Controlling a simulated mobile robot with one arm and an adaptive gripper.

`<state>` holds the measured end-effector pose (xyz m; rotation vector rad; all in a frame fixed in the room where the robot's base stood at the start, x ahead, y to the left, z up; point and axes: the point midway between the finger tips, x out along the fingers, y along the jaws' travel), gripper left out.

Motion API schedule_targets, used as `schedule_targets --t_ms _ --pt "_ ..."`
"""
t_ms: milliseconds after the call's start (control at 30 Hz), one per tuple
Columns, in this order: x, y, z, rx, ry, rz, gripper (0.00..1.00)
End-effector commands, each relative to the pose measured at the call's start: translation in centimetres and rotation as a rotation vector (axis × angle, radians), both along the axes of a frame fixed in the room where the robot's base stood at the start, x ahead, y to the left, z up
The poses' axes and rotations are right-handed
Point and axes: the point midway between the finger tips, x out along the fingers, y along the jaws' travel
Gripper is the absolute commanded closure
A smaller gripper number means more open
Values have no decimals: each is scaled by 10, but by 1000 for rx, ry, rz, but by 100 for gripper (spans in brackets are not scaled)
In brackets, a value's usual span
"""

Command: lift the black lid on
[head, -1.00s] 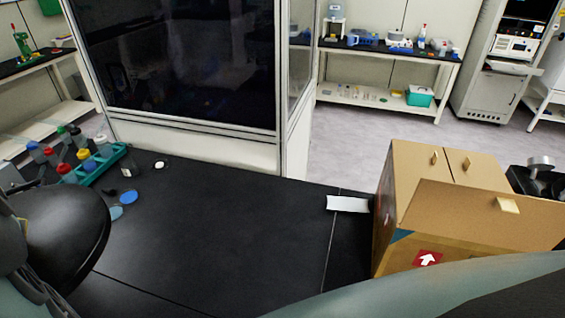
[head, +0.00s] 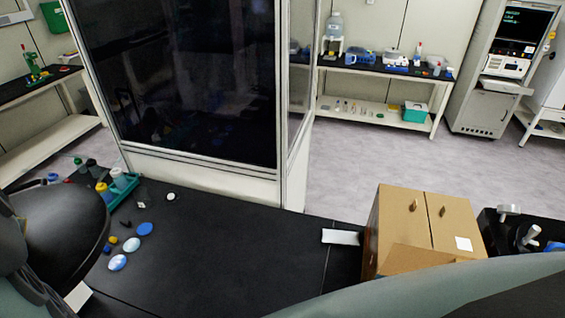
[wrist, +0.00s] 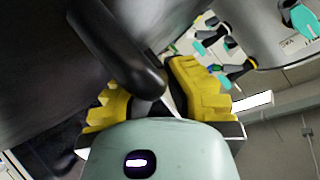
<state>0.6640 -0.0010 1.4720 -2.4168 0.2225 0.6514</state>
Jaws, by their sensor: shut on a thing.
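The black lid (head: 65,225) is a large dark disc at the left edge of the head view, tilted and held above the bench. In the wrist view the lid's broad dark underside or top (wrist: 45,70) fills the left; which face it is, I cannot tell. My gripper (wrist: 160,98) has yellow finger pads shut on the lid's black bar-like handle (wrist: 125,50). In the head view the fingers are not clearly seen. The opening the lid belongs on cannot be made out.
A teal rack (head: 124,190) with several bottles stands beside the lid. Several small discs, one blue (head: 144,229), lie on the black bench (head: 230,245). A cardboard box (head: 405,225) stands at the right. A tall dark-fronted cabinet (head: 190,80) stands behind. The bench's middle is clear.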

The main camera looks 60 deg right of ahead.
Motion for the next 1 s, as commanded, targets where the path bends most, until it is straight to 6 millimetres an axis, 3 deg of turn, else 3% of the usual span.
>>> schedule_targets --t_ms 33,67,1000 --pt "2 -1 29 -3 -15 -2 100" --pt "3 -1 35 -4 -16 -2 100" --pt "7 1 34 2 -20 20 100"
